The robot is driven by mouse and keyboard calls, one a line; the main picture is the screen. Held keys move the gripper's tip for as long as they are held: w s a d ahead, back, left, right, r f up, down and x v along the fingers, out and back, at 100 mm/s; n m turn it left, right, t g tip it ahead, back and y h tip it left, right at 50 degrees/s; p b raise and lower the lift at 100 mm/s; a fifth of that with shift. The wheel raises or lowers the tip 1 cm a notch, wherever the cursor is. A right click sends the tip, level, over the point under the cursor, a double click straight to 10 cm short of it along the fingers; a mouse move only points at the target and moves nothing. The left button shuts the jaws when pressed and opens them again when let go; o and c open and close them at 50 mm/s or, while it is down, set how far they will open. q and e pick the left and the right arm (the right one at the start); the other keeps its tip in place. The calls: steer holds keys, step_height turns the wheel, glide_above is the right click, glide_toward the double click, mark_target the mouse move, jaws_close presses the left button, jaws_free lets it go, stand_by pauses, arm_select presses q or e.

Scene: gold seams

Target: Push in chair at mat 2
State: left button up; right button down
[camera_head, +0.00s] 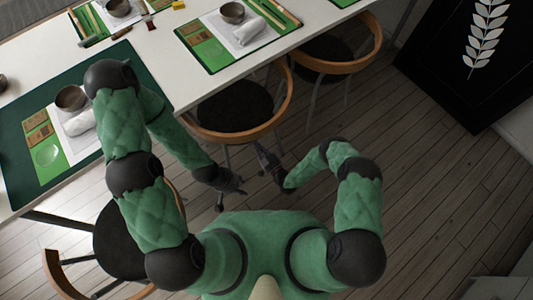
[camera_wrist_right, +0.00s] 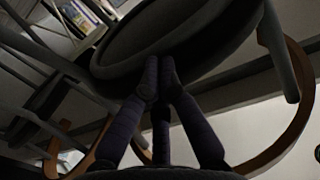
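Several chairs with dark round seats and curved wooden rails stand along the white table. The middle chair (camera_head: 236,132) sits partly under the table edge, below a bright green mat (camera_head: 204,52). I cannot read any mat numbers. My right gripper (camera_head: 263,152) is just below this chair's rail in the head view. In the right wrist view its fingers (camera_wrist_right: 161,64) are together, with tips at or very near the dark underside of a chair seat (camera_wrist_right: 205,25); contact is unclear. My left gripper (camera_head: 236,185) hangs lower and left, apart from the chair; its fingers are too small to judge.
Another chair (camera_head: 350,66) stands to the right, and one (camera_head: 58,276) is pulled out at lower left. A dark green mat (camera_head: 20,140) with a bowl lies on the table's left. A black board (camera_head: 455,90) stands at right. The wooden floor (camera_head: 430,190) is clear.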

arm_select(q)
steer(key=shift+w+a, duration=0.15)
steer(key=shift+w, duration=0.05)
arm_select(e)
steer(key=v, duration=0.9)
steer(key=shift+s+d, duration=0.15)
steer(key=shift+d, duration=0.1)
steer(key=w+d+r+m+g+h+p, duration=0.2)
steer(key=d+r+m+g+h+p, duration=0.25)
steer(key=g, duration=0.25)
arm_select(q)
step_height(320, 180, up, 7)
steer(key=p, duration=0.3)
steer(key=shift+r, duration=0.2)
arm_select(e)
steer(key=s+d+r+m+g+h, duration=0.1)
steer(key=s+r+m+g, duration=0.3)
steer(key=s+r, duration=1.1)
steer(key=s+d+g, duration=0.1)
steer(key=g, duration=0.2)
steer(key=shift+s+d+m+g, duration=0.3)
steer(key=shift+d+m, duration=0.05)
steer(key=shift+d, duration=0.05)
